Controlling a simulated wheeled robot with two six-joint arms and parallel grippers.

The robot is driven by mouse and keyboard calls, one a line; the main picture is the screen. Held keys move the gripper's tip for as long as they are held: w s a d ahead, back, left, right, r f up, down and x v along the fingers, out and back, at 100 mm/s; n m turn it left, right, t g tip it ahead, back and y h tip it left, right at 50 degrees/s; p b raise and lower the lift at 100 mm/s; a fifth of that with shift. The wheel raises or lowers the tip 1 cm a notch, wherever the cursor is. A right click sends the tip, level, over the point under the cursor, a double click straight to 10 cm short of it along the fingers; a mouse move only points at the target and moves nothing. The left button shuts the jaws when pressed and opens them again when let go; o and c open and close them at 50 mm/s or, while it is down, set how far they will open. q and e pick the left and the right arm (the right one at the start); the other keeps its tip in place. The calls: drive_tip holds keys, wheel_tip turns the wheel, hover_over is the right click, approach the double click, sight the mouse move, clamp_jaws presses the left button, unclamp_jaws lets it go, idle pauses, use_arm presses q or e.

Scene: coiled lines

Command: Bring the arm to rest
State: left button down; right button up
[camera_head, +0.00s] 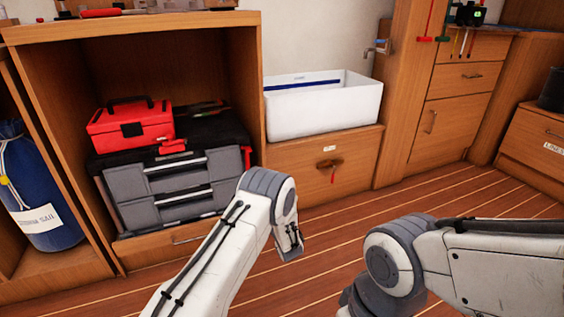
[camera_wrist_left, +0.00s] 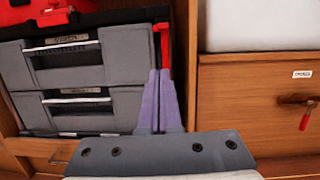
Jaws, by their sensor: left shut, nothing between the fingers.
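My left arm (camera_head: 225,245) reaches in from the bottom of the head view, bent at a joint in front of the tool-case cupboard. Its fingers are not clear in that view. In the left wrist view my left gripper (camera_wrist_left: 158,75) is shut, with two purple-grey fingers together and nothing between them. It points toward the cupboard, with the grey drawer case (camera_wrist_left: 80,75) behind and to its left. My right arm (camera_head: 465,262) comes in from the right, bent at its joint. My right gripper does not show.
A red toolbox (camera_head: 131,124) sits on the grey drawer case in the open cupboard. A white basin (camera_head: 325,104) stands on a wooden drawer unit (camera_head: 290,172) with a red-handled tool on its front. A blue bag (camera_head: 38,190) stands at left. The plank floor (camera_head: 330,215) looks clear.

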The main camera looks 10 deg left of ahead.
use_arm(q)
drive_tip(key=s+r+n+g+y+p, duration=0.1)
drive_tip(key=s+r+n+g+p, duration=0.6)
drive_tip(key=s+r+n+g, duration=0.7)
drive_tip(key=s+d+r+n+g+h+p, duration=0.15)
drive_tip(key=s+d+r+h+p, duration=0.3)
drive_tip(key=s, duration=0.65)
drive_tip(key=s+d+r+n+h+p, duration=0.1)
drive_tip(key=s+d+r+n+h, duration=0.2)
drive_tip(key=s+d+h, duration=0.55)
drive_tip(key=s+d+r+n+g+h+p, duration=0.1)
drive_tip(key=s+d+r+n+p, duration=0.25)
drive_tip(key=s, duration=1.05)
wheel_tip(320, 180, up, 38)
drive_tip(key=p, duration=3.7)
drive_tip(key=shift+w+d+m, duration=0.3)
drive_tip(key=shift+d+m, duration=0.05)
drive_tip(key=shift+m, duration=0.05)
drive_tip(key=shift+r, duration=0.1)
